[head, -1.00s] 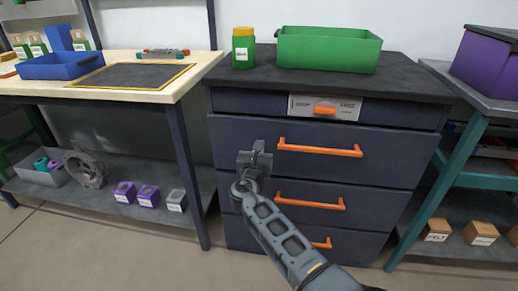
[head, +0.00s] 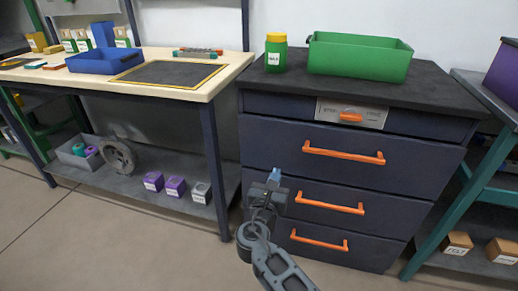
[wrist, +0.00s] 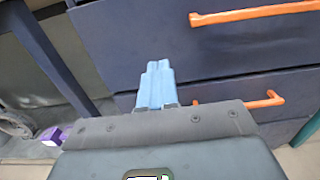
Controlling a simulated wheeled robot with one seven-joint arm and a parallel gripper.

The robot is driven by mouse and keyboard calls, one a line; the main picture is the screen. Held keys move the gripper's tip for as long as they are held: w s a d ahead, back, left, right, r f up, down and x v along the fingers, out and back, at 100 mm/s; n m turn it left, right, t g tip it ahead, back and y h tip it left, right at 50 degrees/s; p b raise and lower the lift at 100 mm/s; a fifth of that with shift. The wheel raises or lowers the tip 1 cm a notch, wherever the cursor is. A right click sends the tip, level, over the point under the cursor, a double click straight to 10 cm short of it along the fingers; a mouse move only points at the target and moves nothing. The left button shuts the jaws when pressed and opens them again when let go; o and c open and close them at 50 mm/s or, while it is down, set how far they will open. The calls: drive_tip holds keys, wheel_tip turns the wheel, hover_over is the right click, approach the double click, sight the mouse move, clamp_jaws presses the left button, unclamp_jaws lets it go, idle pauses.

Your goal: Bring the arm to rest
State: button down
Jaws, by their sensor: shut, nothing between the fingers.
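My gripper (head: 274,176) is in front of the left side of the dark drawer cabinet (head: 275,150) in the head view. Its light blue fingers (wrist: 156,84) are together in the wrist view, with nothing between them. The arm reaches up from the bottom of the head view. The fingers show apart from the orange drawer handles (head: 344,152).
A green bin (head: 360,57) and a yellow-lidded green jar (head: 276,52) stand on the cabinet top. A workbench (head: 228,75) with a blue tray (head: 105,61) stands left, a teal-legged table (head: 460,190) right. Small boxes (head: 176,187) sit on the workbench's lower shelf. Bare floor lies front left.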

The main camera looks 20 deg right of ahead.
drive_tip(key=s+a+f+m+g+y+p, duration=0.1)
drive_tip(key=s+f+m+y+p, duration=0.25)
drive_tip(key=s, duration=0.75)
drive_tip(key=s+a+f+m+g+y+p, duration=0.1)
drive_tip(key=s+a+f+m+y, duration=0.15)
drive_tip(key=s+f+m, duration=0.6)
drive_tip(key=s+r+m+y+p, duration=0.15)
drive_tip(key=s+r, duration=0.25)
drive_tip(key=s, duration=0.4)
drive_tip(key=s+r+m+y+p, duration=0.1)
drive_tip(key=s+r+y, duration=0.15)
drive_tip(key=s, duration=0.55)
drive_tip(key=s+r+m+p, duration=0.1)
drive_tip(key=s+r+m, duration=0.3)
drive_tip(key=r, duration=0.4)
drive_tip(key=s+d+r+m+t+p, duration=0.1)
drive_tip(key=s+r+m, duration=0.4)
drive_tip(key=r, duration=0.3)
drive_tip(key=s+r+m+t+p, duration=0.1)
drive_tip(key=s+r+m, duration=0.4)
drive_tip(key=s+r, duration=0.2)
wheel_tip(320, 180, up, 2)
drive_tip(key=shift+d+r+y+p, duration=0.1)
drive_tip(key=shift+d+y+p, duration=0.15)
drive_tip(key=shift+y+p, duration=0.05)
